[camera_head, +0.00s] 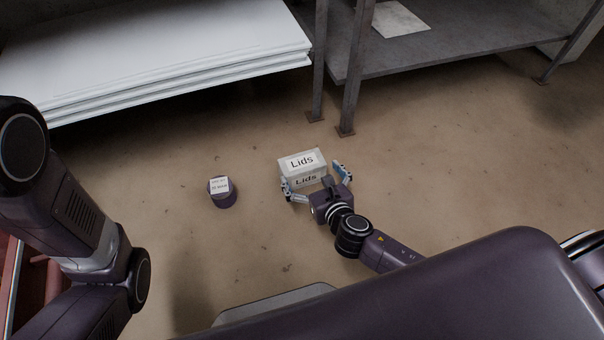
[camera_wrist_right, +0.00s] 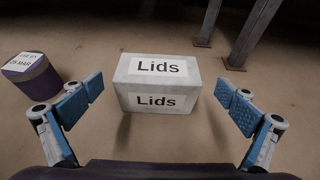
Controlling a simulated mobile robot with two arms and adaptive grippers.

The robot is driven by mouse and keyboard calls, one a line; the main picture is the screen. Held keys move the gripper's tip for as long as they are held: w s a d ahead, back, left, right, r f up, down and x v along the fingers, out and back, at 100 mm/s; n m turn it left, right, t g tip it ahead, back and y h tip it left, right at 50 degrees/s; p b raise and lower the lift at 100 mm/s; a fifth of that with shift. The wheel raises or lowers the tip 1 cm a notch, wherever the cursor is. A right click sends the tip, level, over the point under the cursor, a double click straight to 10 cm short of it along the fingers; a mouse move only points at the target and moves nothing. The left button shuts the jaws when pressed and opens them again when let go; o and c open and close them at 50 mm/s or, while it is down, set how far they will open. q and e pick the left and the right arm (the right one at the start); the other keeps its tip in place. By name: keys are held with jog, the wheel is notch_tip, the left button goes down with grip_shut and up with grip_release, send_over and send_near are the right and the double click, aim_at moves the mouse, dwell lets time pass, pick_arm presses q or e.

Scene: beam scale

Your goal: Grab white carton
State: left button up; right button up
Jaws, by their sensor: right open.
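The white carton (camera_head: 303,161), labelled "Lids" on its top and front, sits on the floor near the middle of the head view. My right gripper (camera_head: 315,177) is open, with one finger near the carton's left side and the other near its right side. In the right wrist view the carton (camera_wrist_right: 158,84) lies ahead, centred between the two spread blue fingertips (camera_wrist_right: 161,104), with a gap on each side. No contact shows. My left arm comes in at the left of the head view, but its gripper is out of view.
A purple tub (camera_head: 222,192) with a white label stands on the floor left of the carton. White stacked boards (camera_head: 150,50) lie behind at the left. A grey metal rack (camera_head: 450,40) stands behind, its legs near the carton. Floor to the right is clear.

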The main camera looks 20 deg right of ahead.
aim_at(302, 162)
jog(key=b+x, duration=0.4)
jog(key=x, duration=0.1)
jog(key=shift+a+f, duration=0.15)
jog(key=shift+w+f+b, duration=0.1)
jog(key=shift+w+b, duration=0.4)
jog(key=c, duration=1)
jog(key=shift+c, duration=0.5)
